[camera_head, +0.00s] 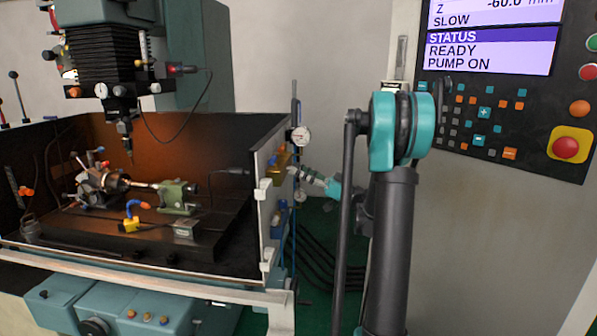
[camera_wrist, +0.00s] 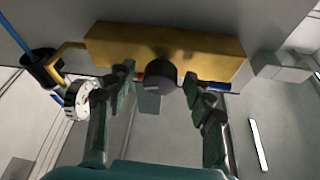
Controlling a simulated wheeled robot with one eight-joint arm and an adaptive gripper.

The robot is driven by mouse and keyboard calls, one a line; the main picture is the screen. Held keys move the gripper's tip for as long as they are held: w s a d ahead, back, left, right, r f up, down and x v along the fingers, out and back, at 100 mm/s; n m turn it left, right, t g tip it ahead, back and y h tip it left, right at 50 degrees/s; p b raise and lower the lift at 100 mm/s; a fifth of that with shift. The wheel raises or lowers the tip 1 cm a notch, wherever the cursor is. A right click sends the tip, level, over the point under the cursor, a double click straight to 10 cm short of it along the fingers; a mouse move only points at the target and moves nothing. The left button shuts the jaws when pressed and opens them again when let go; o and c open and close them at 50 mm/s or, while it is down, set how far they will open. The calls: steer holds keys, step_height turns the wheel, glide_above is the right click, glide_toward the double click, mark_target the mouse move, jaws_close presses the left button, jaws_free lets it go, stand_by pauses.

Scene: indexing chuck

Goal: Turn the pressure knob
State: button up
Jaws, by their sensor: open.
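The pressure knob, a dark round knob (camera_wrist: 162,83), shows in the wrist view on the front of a brass-coloured block (camera_wrist: 200,45). My gripper (camera_wrist: 162,85) is open, with one finger on each side of the knob. I cannot tell whether the fingers touch it. In the head view my gripper (camera_head: 304,172) reaches left towards the brass block (camera_head: 277,168) on the outer side of the machine's tank wall. The knob itself cannot be made out in the head view.
A white dial gauge (camera_wrist: 77,99) sits close left of my gripper, beside a blue hose (camera_wrist: 22,35). The tank wall (camera_head: 265,205) stands left of my arm. A control panel with a screen (camera_head: 493,38) and red stop button (camera_head: 566,148) is at right.

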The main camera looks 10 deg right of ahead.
steer(key=shift+w+a+r, duration=0.1)
steer(key=shift+a, duration=0.2)
steer(key=shift+c, duration=0.5)
steer(key=c, duration=1.1)
steer(key=shift+o, duration=0.2)
steer(key=shift+m+t, duration=0.3)
steer(key=shift+m, duration=0.3)
steer(key=m+t+h, duration=0.1)
steer(key=m, duration=0.3)
steer(key=m+t+h, duration=0.1)
steer(key=m+h, duration=0.1)
steer(key=m, duration=0.2)
steer(key=shift+t, duration=0.4)
steer(key=m+h, duration=0.1)
steer(key=m, duration=0.2)
steer(key=m+h, duration=0.1)
steer(key=m, duration=0.2)
steer(key=shift+h, duration=0.4)
steer(key=shift+m, duration=0.3)
